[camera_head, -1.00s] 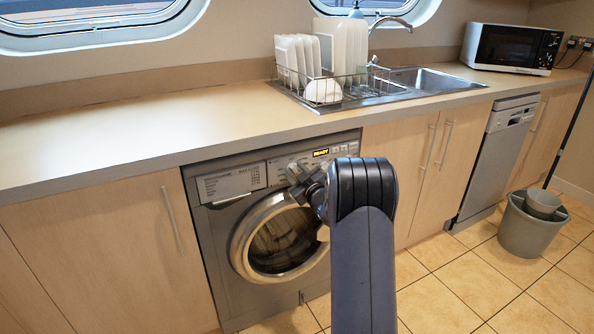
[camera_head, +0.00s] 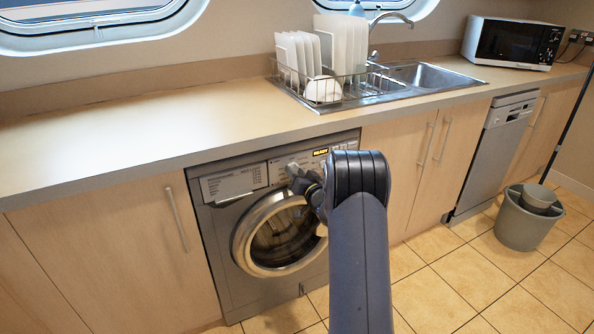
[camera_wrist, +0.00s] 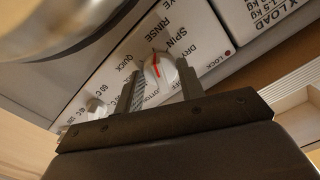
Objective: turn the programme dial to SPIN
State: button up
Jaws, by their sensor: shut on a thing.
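The programme dial (camera_wrist: 160,72) is a round white knob with a red pointer line, on the washing machine's light panel. In the wrist view the line points up the picture, toward the area of the RINSE and SPIN labels; I cannot tell exactly which it meets. DRY, OFF and QUICK also show around the dial. My gripper (camera_wrist: 160,68) has one finger on each side of the dial and is shut on it. In the head view my gripper (camera_head: 299,176) is at the panel of the washing machine (camera_head: 222,215), and my arm hides part of the machine; the dial is hard to make out there.
The machine's round door (camera_head: 278,240) is below my gripper. A lit READY display (camera_head: 320,152) is beside it. The worktop (camera_head: 130,130) overhangs the panel. A dish rack (camera_head: 330,88), microwave (camera_head: 513,43) and grey bucket (camera_head: 523,220) stand to the right.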

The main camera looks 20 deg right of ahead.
jog(key=m+p, duration=0.2)
jog(key=m, duration=0.4)
jog(key=shift+f+m, duration=0.1)
jog(key=shift+m, duration=0.3)
dwell(0.4)
jog(key=o, duration=1)
jog(key=s, duration=1.1)
jog(key=shift+d+p, duration=0.15)
jog(key=shift+p, duration=0.2)
jog(key=shift+w, duration=0.1)
jog(key=w, duration=1.1)
jog(key=shift+a, duration=0.2)
jog(key=shift+s, duration=0.1)
